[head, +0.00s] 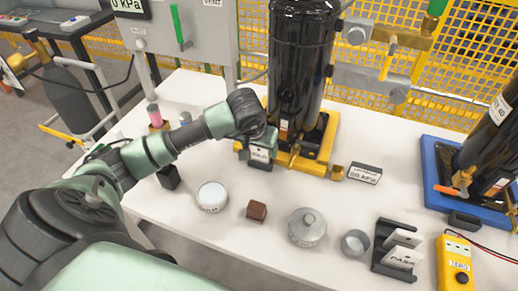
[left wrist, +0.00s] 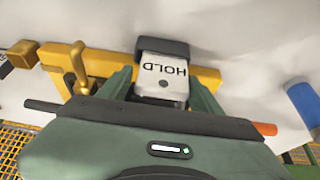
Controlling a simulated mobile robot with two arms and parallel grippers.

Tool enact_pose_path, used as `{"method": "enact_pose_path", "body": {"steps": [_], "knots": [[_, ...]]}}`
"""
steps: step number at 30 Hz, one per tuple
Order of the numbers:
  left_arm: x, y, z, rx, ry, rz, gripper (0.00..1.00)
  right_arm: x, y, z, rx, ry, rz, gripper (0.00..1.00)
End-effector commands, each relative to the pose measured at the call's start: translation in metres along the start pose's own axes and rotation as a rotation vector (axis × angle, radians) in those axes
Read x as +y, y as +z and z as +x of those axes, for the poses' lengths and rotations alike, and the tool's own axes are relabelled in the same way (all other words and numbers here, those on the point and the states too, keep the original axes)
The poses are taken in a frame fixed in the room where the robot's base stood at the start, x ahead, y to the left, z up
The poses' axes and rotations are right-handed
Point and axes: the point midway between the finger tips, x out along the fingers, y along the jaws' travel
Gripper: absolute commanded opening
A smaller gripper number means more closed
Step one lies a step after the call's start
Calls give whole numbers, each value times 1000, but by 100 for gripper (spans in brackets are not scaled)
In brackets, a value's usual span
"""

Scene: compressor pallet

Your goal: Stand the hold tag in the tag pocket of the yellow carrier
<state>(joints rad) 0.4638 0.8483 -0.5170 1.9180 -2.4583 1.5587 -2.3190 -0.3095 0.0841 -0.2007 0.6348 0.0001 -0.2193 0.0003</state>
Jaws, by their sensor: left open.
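The white hold tag (head: 261,153) stands with its lower end in a dark tag pocket (head: 260,166) at the front left of the yellow carrier (head: 309,167). In the left wrist view the tag (left wrist: 163,73) shows the word HOLD, with the dark pocket (left wrist: 162,47) across its end. My left gripper (head: 258,141) is over the tag. Its green fingers (left wrist: 162,84) are open, one on each side of the tag, with small gaps visible. The carrier (left wrist: 107,64) also shows beside the pocket. My right gripper is not in view.
A black compressor (head: 298,65) stands on the yellow carrier. A small kPa sign (head: 364,174) stands right of it. A white round tin (head: 212,196), a brown block (head: 257,210), a grey lidded pot (head: 307,228) and a black tag rack (head: 384,262) line the table's front.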

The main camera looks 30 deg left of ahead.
Motion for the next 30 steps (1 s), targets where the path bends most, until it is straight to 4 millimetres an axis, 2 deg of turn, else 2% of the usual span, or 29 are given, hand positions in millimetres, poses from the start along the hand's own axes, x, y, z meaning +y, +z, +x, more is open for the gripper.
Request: {"method": "enact_pose_path", "body": {"steps": [11, 30], "knots": [[0, -9, -21, 1, 0, 1, 65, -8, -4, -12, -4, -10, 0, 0], [0, -22, -51, 2, 0, 1, 65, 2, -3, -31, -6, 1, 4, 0]]}}
